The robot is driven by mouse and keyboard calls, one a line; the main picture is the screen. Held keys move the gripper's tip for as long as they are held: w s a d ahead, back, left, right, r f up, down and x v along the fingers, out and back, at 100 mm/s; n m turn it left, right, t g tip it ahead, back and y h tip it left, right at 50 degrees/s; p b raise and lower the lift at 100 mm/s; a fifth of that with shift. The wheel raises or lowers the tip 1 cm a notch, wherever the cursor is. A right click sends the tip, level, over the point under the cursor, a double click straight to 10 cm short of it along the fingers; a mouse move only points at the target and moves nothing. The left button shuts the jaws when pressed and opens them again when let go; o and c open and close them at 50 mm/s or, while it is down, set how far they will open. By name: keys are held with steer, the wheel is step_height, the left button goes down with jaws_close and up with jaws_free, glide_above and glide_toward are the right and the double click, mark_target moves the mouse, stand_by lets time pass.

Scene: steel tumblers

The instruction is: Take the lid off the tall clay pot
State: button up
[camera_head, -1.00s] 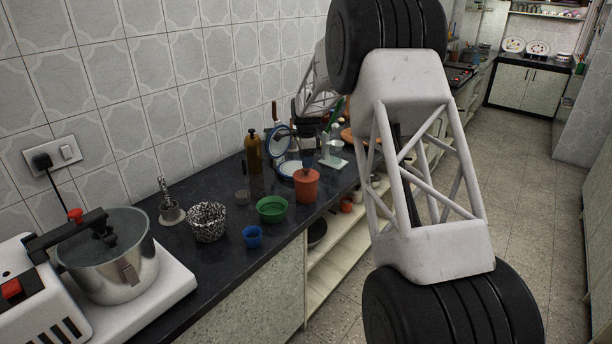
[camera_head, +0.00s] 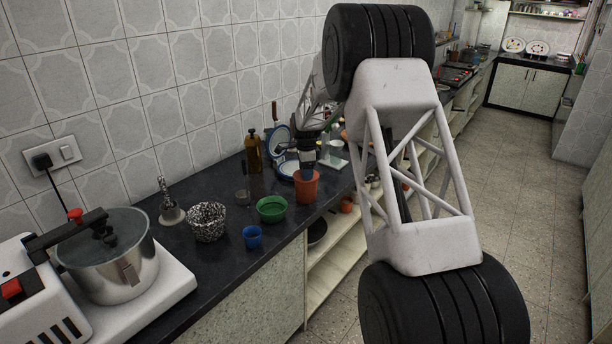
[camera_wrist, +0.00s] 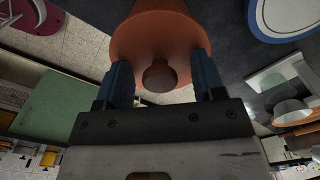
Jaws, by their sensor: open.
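The tall orange-brown clay pot (camera_head: 306,190) stands on the dark counter near its front edge. In the wrist view its round lid (camera_wrist: 142,48) shows with a knob (camera_wrist: 160,77) on top. The lid is on the pot. My gripper (camera_head: 308,172) is at the pot's top from above and hides most of the lid in the head view. In the wrist view my gripper (camera_wrist: 160,62) is open, with one blue finger on each side of the knob. Gaps show between the knob and both fingers.
A green bowl (camera_head: 271,209), a blue cup (camera_head: 252,237) and a speckled pot (camera_head: 207,222) stand left of the clay pot. The counter's front edge is close on the right.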

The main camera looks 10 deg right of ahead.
stand_by(0.4)
steer(key=c, duration=1)
steer(key=shift+r, duration=0.1)
steer(key=shift+r, duration=1.45)
steer(key=shift+s+r, duration=0.2)
steer(key=shift+r, duration=0.05)
steer(key=s, duration=0.5)
steer(key=s+r, duration=0.1)
steer(key=s, duration=0.9)
steer(key=shift+s+d+r, duration=0.2)
steer(key=shift+s+d, duration=0.1)
steer(key=shift+d, duration=0.1)
